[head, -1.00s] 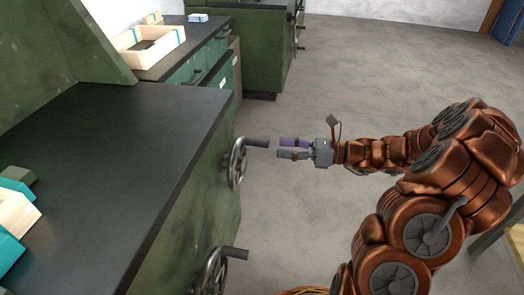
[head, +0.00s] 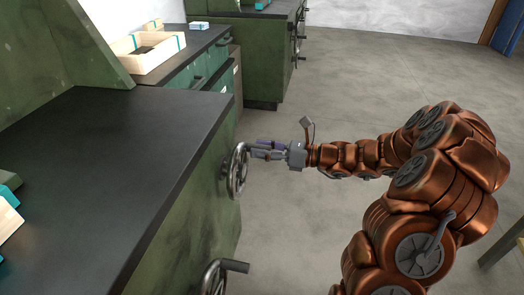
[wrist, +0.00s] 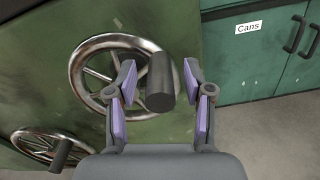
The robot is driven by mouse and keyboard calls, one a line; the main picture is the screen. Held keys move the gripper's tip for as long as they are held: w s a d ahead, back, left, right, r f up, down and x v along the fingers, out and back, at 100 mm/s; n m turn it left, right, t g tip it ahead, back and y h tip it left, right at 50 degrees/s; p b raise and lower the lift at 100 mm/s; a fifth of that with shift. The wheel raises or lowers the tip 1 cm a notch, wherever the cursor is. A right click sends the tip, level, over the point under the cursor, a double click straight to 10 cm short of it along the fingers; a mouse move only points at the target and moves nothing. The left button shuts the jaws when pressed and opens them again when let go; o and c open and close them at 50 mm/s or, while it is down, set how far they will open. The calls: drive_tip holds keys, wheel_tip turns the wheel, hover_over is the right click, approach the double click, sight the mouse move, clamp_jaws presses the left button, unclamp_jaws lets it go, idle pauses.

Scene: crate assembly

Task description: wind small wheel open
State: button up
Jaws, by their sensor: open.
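Two metal hand wheels sit on the side of the green cabinet: an upper wheel (head: 237,171) and a lower wheel (head: 214,278). I cannot tell from size alone which is the small one. Both also show in the wrist view, the upper wheel (wrist: 77,68) and the lower wheel (wrist: 38,143) at bottom left. My gripper (head: 262,149) is at the upper wheel. In the wrist view its open fingers stand on either side of that wheel's dark crank handle (wrist: 160,84), with gaps visible beside it. In the head view the gripper largely hides the handle.
The dark cabinet top (head: 120,170) spreads out at left. A green cabinet labelled "Cans" (wrist: 250,60) stands beyond the wheels. A wooden crate (head: 145,58) sits on the counter behind. Another green cabinet (head: 262,75) with wheels stands farther back.

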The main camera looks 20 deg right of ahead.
drive_tip(key=shift+c, duration=0.4)
clamp_jaws()
